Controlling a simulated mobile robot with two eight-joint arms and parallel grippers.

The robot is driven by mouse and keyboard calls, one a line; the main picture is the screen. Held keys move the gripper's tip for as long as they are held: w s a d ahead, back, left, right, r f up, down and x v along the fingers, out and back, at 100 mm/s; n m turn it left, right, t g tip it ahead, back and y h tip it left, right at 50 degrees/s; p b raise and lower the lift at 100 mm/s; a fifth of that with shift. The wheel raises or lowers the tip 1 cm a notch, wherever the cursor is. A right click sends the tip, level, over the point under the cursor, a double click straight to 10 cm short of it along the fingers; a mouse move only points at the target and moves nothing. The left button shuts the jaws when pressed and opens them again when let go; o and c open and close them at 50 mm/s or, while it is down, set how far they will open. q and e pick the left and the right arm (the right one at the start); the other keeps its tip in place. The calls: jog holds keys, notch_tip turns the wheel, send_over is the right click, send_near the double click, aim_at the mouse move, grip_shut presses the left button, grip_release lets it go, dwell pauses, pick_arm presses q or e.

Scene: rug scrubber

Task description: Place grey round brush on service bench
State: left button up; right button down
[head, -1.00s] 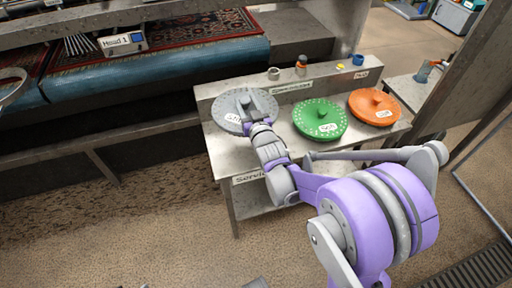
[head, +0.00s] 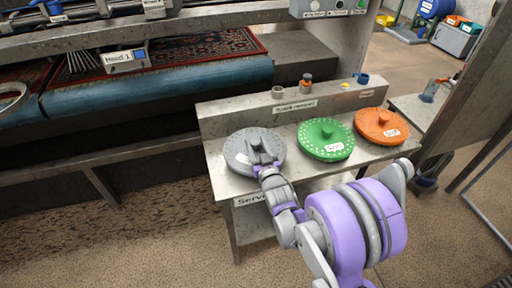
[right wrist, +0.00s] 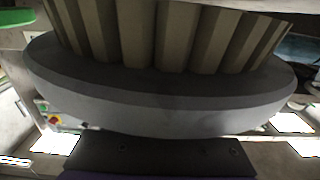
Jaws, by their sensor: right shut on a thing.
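The grey round brush (head: 238,152) is a flat grey disc with a white label, over the left part of the service bench top (head: 222,178). I cannot tell whether the bristles touch the bench top. My left gripper is not in view.
A green round brush (head: 325,140) lies on the bench close to the right of the grey one, and an orange round brush (head: 381,126) lies farther right. A raised back ledge (head: 235,118) holds small containers. The rug machine with its blue roller (head: 160,80) stands behind left.

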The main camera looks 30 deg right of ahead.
jog(key=shift+f, duration=0.2)
jog(key=shift+f+b, duration=0.4)
jog(key=shift+f, duration=0.1)
jog(key=shift+c, duration=1.6)
grip_release()
